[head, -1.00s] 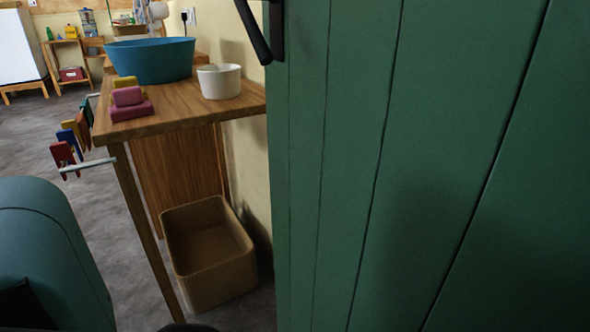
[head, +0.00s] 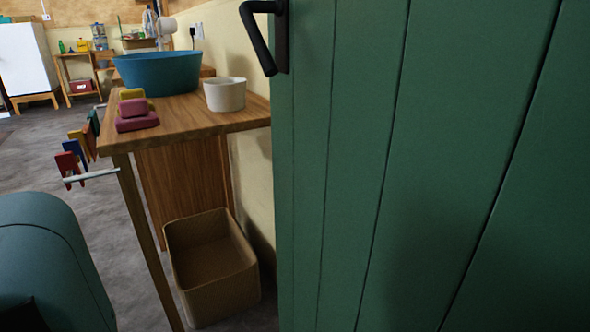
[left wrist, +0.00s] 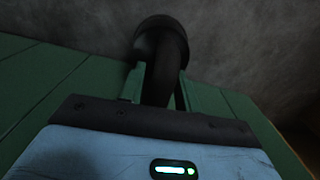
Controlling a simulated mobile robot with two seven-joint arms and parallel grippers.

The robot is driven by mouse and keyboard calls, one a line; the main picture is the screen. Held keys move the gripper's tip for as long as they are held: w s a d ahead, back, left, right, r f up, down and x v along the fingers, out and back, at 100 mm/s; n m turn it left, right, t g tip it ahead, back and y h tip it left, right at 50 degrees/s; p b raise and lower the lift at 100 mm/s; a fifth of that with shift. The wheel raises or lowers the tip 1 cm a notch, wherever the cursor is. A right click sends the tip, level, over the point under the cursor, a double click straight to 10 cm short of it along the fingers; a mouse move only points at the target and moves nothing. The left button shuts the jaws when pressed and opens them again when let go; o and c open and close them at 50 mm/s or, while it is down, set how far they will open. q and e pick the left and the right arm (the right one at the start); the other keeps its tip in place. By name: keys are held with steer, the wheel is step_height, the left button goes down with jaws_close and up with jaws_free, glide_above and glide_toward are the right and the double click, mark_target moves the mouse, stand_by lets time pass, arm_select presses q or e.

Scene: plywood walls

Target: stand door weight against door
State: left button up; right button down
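The green plank door (head: 410,170) fills the right half of the head view, with a black lever handle (head: 262,40) at its top left. The door also shows behind the gripper in the left wrist view (left wrist: 40,85). There, my left gripper (left wrist: 158,85) has its fingers on both sides of the dark stem of a black object with a wide round end, which I take as the door weight (left wrist: 158,35). It appears gripped. Whether it touches door or floor is unclear. Neither gripper shows in the head view.
Left of the door stands a wooden table (head: 190,115) with a blue basin (head: 158,73), a white bowl (head: 225,94) and pink blocks (head: 136,117). A rail with coloured pegs (head: 75,162) sticks out from it. A brown bin (head: 212,265) is below. Grey floor (head: 95,220) lies open at left.

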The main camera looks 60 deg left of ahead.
arm_select(q)
steer(key=shift+o, duration=0.7)
steer(key=shift+s, duration=0.1)
steer(key=shift+s+f, duration=0.15)
step_height(320, 180, up, 8)
steer(key=p, duration=0.4)
steer(key=shift+r+p, duration=0.2)
steer(key=shift+p, duration=0.2)
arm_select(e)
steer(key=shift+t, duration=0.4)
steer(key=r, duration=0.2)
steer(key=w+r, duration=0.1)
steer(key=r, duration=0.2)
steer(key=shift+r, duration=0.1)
arm_select(q)
steer(key=shift+a+f, duration=0.1)
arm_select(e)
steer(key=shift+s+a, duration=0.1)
